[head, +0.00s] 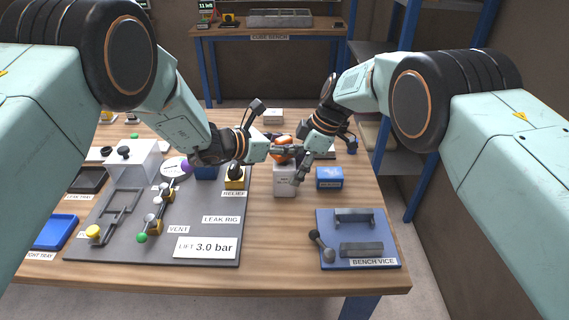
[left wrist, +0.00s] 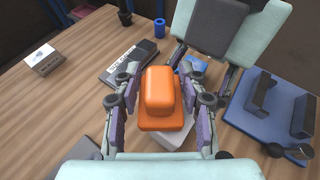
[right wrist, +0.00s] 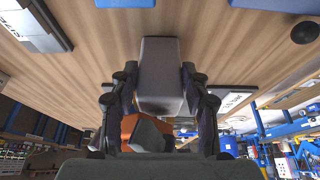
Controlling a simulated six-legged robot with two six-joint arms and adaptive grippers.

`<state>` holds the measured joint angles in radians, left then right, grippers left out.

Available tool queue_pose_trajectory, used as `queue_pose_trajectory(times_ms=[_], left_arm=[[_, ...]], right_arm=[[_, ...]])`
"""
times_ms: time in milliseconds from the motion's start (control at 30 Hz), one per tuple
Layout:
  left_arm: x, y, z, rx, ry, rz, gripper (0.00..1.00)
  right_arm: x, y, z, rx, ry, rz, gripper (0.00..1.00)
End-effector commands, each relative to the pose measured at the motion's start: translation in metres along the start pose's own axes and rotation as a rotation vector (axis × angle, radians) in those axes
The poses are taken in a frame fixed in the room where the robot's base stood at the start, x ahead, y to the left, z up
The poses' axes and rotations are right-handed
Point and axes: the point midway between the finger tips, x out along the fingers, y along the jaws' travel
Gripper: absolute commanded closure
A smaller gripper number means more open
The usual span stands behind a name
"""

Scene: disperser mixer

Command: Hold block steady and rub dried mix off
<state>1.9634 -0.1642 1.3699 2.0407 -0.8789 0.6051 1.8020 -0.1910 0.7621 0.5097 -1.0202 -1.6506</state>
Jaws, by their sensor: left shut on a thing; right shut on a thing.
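A pale grey block (head: 285,181) stands near the middle of the wooden table in the head view. An orange stepped piece (left wrist: 162,93), with a rounded top on a wider base, is over the block. My left gripper (left wrist: 160,98) is shut on the orange piece from both sides. My right gripper (right wrist: 160,100) is shut on the grey block (right wrist: 160,65), which lies between its fingers in the right wrist view. The orange piece (right wrist: 131,127) shows close behind the block there. A dark patch shows on the block's end; I cannot tell if it is dried mix or shadow.
A small blue box (head: 329,178) stands just right of the block. The blue bench vice plate (head: 358,225) is at front right. The grey leak rig board (head: 110,250) with valves fills the left. Bare wood lies in front of the block.

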Motion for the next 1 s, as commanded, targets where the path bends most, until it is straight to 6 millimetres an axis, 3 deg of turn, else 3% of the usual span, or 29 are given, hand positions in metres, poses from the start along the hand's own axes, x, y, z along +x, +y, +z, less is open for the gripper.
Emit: queue_pose_trajectory(times_ms=[600,1000], left_arm=[[-0.020,-0.030,-0.007,0.001,-0.001,0.000,0.92],[-0.022,-0.035,-0.008,0.002,0.000,-0.005,0.92]], right_arm=[[0.000,0.000,0.000,0.000,0.000,0.001,0.84],[0.000,0.001,0.000,0.000,0.001,0.006,0.84]])
